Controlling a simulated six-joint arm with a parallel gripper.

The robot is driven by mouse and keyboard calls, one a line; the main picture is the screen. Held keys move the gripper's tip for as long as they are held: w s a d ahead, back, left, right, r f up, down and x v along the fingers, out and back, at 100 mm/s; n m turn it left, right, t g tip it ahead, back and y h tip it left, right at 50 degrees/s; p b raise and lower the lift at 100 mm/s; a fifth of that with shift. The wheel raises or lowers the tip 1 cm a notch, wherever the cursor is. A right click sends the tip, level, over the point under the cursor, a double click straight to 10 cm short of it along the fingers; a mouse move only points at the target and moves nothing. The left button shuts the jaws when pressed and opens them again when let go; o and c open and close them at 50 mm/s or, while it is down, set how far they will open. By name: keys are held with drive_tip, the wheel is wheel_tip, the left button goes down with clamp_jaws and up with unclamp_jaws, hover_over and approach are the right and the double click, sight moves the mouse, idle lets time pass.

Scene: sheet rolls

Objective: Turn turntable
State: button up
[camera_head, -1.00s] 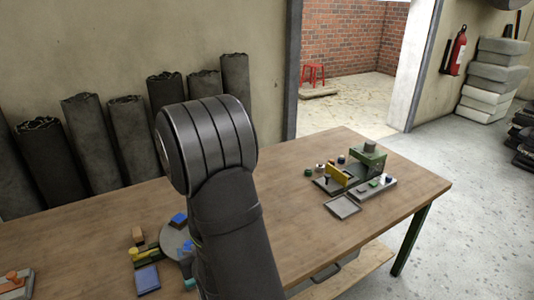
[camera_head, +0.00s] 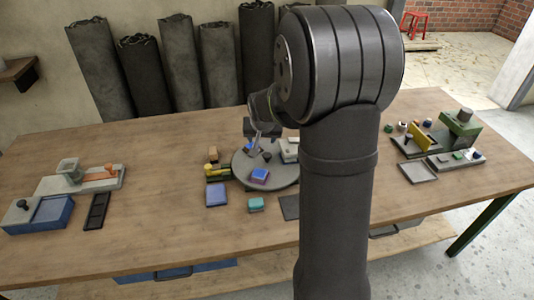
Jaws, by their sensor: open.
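The turntable (camera_head: 243,168) is a round grey disc on the wooden table, left of my large dark arm link. A blue block (camera_head: 259,174) sits near its front edge and a whitish block (camera_head: 289,151) on its right side. My gripper (camera_head: 256,151) is over the back part of the disc, pointing down, and is open. It is small in view, so I cannot tell whether its fingers touch the disc or anything on it. My arm hides part of the area to the right of the turntable.
Left of the disc are a yellow-and-green fixture (camera_head: 215,172) and a blue-topped square (camera_head: 216,194). A teal block (camera_head: 256,204) lies in front. A grey station (camera_head: 85,180) stands at left, a green press (camera_head: 460,127) at right. Bare wood (camera_head: 150,225) lies front left.

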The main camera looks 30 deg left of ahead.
sight(267, 155)
drive_tip(key=shift+m+g+h, duration=0.3)
drive_tip(key=shift+g+h, duration=0.1)
drive_tip(key=shift+h, duration=0.3)
drive_tip(key=x, duration=0.4)
drive_tip(key=w+x, duration=0.1)
drive_tip(key=x, duration=0.9)
drive_tip(key=shift+w+d+r, duration=0.2)
drive_tip(key=shift+w, duration=0.25)
clamp_jaws()
